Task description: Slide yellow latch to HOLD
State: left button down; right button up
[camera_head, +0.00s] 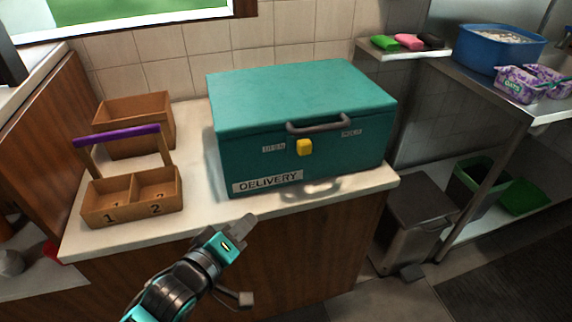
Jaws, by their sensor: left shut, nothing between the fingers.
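A yellow latch (304,147) sits on the front of the teal delivery box (300,95), just below the grey handle (318,127). A small label (273,148) is left of the latch and another (351,133) is right of it; their words are too small to read. The latch is between the labels, nearer the left one. The box lid is down. My left gripper (247,222) is shut and empty, in front of the counter's edge, below and left of the latch and apart from it. My right gripper is not in view.
A two-part wooden caddy (108,215) with a purple handle and a wooden box (113,111) stand left on the counter. A grey bin (405,222) stands on the floor at right. A steel table (545,108) holds a blue tub (478,54).

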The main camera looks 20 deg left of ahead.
pick_arm(q)
notch_tip(320, 180, up, 7)
jog(key=w+n+t+b, duration=0.1)
jog(key=n+t, duration=0.1)
jog(key=n, duration=0.4)
jog(key=shift+w+a, duration=0.2)
jog(key=shift+a, duration=0.1)
jog(key=shift+f, duration=0.1)
send_near(297, 149)
jog(key=w+a, duration=0.2)
jog(key=w, duration=0.2)
jog(key=shift+w+d+b, duration=0.2)
jog(key=shift+w+d, duration=0.05)
jog(key=shift+d, duration=0.2)
jog(key=shift+w+d+b, duration=0.2)
jog(key=shift+w+d, duration=0.05)
jog(key=shift+d, duration=0.25)
jog(key=shift+w+d, duration=0.35)
jog(key=shift+d, duration=0.15)
jog(key=shift+d, duration=0.1)
